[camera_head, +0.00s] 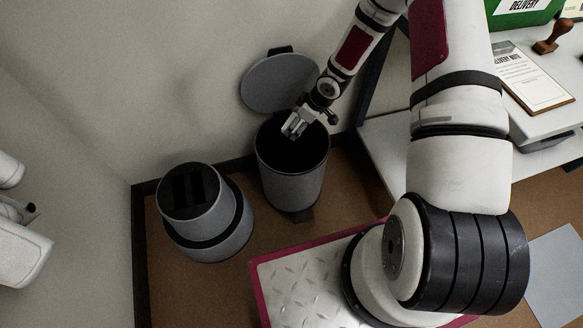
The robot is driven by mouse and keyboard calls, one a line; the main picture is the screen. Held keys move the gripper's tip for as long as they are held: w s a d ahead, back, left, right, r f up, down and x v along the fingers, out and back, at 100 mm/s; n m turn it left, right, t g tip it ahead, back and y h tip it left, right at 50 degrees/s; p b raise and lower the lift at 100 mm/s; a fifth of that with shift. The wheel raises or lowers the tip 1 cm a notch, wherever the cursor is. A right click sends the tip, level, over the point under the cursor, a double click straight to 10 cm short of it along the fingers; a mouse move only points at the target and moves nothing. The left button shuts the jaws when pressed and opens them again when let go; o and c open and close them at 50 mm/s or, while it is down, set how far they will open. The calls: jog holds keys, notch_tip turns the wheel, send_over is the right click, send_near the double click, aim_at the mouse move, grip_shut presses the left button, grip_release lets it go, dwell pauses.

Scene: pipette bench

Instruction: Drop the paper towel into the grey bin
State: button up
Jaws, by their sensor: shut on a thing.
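The grey bin (290,182) stands on the floor against the back wall, upright. Its round lid (279,84) is swung up and leans back toward the wall, so the dark mouth is open. My gripper (296,124) points down over the bin's mouth, near its back rim, with my arm reaching in from the upper right. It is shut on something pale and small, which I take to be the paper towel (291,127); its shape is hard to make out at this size. The inside of the bin is too dark to see into.
A second grey round container (207,238) with a dark slotted top stands left of the bin. A white bench (387,150) at the right holds a clipboard (531,76), a stamp (552,36) and a green box (520,12). Brown floor shows between them.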

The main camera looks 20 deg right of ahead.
jog(key=shift+f+b, duration=2.65)
jog(key=shift+f, duration=0.3)
jog(key=o, duration=1.4)
jog(key=shift+r, duration=0.1)
jog(key=v, duration=1.2)
